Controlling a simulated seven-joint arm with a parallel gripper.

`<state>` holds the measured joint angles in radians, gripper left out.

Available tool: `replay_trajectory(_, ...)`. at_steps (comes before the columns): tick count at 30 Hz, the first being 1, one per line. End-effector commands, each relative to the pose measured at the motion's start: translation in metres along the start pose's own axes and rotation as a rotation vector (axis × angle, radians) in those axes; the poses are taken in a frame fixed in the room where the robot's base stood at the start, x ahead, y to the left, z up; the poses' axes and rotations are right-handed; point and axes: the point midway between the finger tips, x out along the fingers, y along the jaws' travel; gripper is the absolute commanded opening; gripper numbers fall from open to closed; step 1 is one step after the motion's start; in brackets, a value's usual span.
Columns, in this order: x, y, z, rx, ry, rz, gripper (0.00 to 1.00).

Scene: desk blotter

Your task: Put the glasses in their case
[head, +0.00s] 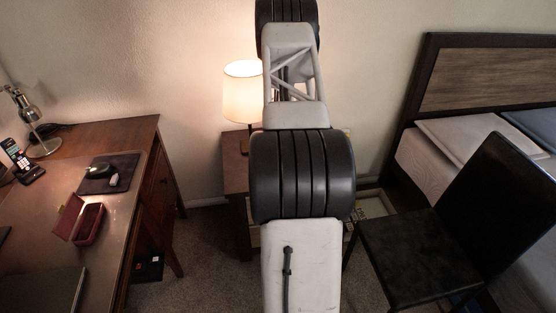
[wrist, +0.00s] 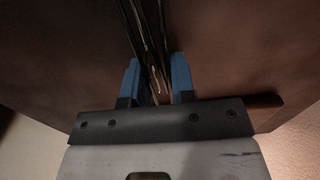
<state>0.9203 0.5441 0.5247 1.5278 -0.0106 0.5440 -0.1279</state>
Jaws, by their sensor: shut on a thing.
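In the wrist view my gripper (wrist: 157,78) has its two blue fingers closed on the glasses (wrist: 152,40). The glasses show as thin dark bars running up from between the fingers to the top edge, with a few bright glints; the rest of them is out of frame. In the head view the dark red glasses case (head: 88,224) lies open on the desk, with its lid tipped to the left. My gripper and the glasses do not show in the head view. The case cannot be made out in the wrist view.
The desk (head: 118,226) also holds a dark mouse pad (head: 125,164) with small items on it, a phone (head: 22,162) and a desk lamp (head: 40,140). A black chair (head: 425,255) and a bed are at the right. A lit lamp (head: 242,95) stands behind my arm.

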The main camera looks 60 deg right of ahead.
Motion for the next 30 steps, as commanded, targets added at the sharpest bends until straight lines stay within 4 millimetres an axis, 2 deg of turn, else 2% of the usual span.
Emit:
replay_trajectory(2,0.002,0.0,0.0,0.0,0.0,0.0,0.02)
replay_trajectory(3,0.002,0.0,0.0,0.0,0.0,0.0,0.3)
replay_trajectory(7,0.002,0.0,0.0,0.0,0.0,0.0,0.5)
replay_trajectory(20,-0.003,0.0,0.0,0.0,0.0,0.0,0.5)
replay_trajectory(26,-0.018,0.0,-0.001,0.0,0.002,0.0,0.5)
replay_trajectory(30,-0.036,0.0,-0.001,0.0,0.002,0.0,0.5)
